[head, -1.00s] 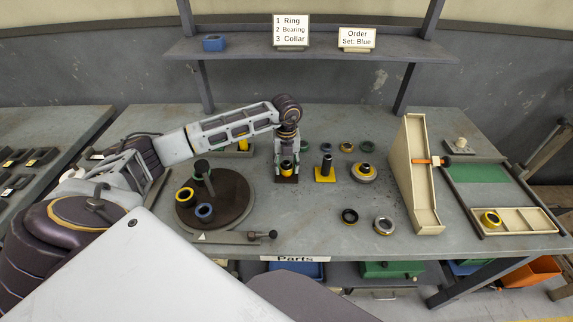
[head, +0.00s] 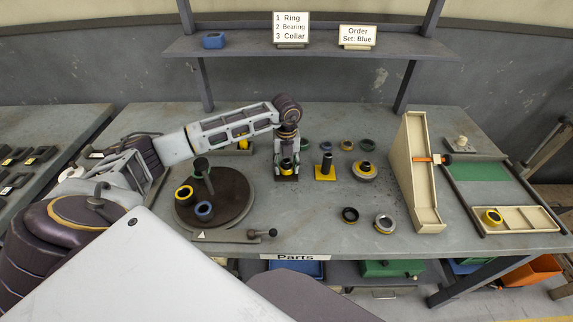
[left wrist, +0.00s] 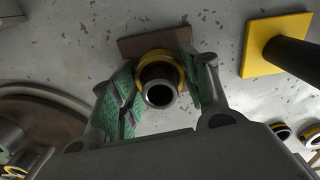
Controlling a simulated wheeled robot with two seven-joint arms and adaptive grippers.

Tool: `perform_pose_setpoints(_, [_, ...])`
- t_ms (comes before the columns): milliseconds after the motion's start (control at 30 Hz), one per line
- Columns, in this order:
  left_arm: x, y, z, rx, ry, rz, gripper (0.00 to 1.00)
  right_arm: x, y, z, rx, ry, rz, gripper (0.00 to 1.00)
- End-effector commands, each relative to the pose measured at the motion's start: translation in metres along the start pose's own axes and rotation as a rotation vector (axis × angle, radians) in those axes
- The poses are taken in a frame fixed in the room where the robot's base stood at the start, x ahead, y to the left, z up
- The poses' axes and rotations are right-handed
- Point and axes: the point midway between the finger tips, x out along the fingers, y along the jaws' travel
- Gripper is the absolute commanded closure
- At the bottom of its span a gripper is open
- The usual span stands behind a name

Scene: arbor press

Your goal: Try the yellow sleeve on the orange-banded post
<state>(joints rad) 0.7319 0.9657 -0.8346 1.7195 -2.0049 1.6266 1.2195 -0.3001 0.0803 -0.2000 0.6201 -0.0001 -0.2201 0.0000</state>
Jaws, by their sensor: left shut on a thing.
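My left gripper (head: 287,169) is shut on the yellow sleeve (left wrist: 174,58), one finger on each side of it. The sleeve shows as a yellow ring around a dark, hollow-topped post (left wrist: 159,92) that stands on a brown square plate (head: 286,179). I cannot make out an orange band on this post; the sleeve and fingers hide its lower part. In the left wrist view the post's top stands out past the sleeve towards the camera. How far down the sleeve sits I cannot tell. My right gripper is not in view.
A dark post on a yellow plate (head: 325,173) stands close on the right. A round dark turntable (head: 231,215) with rings is on the left. A tall beige divider (head: 411,155) stands further right. Loose rings, including a dark one (head: 350,215), lie between.

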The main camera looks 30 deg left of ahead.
Motion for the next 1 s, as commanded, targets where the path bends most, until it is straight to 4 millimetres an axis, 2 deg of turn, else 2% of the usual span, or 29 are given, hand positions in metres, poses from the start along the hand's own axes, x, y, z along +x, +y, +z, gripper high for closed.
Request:
perform_pose_setpoints(567, [0.0022, -0.0002, 0.0001, 0.0, 0.0, -0.001, 0.84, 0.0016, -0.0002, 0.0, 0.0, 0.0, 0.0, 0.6])
perform_pose_setpoints(600, [0.0022, -0.0002, 0.0001, 0.0, 0.0, -0.001, 0.51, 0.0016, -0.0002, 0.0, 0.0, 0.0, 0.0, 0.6])
perform_pose_setpoints(700, [0.0022, -0.0002, 0.0001, 0.0, 0.0, -0.001, 0.39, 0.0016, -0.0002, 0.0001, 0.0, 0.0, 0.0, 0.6])
perform_pose_setpoints(800, [0.0023, -0.0002, 0.0001, 0.0, 0.0, -0.001, 0.29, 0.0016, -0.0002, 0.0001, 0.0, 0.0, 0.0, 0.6])
perform_pose_setpoints(1000, [0.0024, -0.0001, 0.0, 0.0, 0.0, 0.0, 0.29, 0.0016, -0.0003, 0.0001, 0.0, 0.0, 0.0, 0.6])
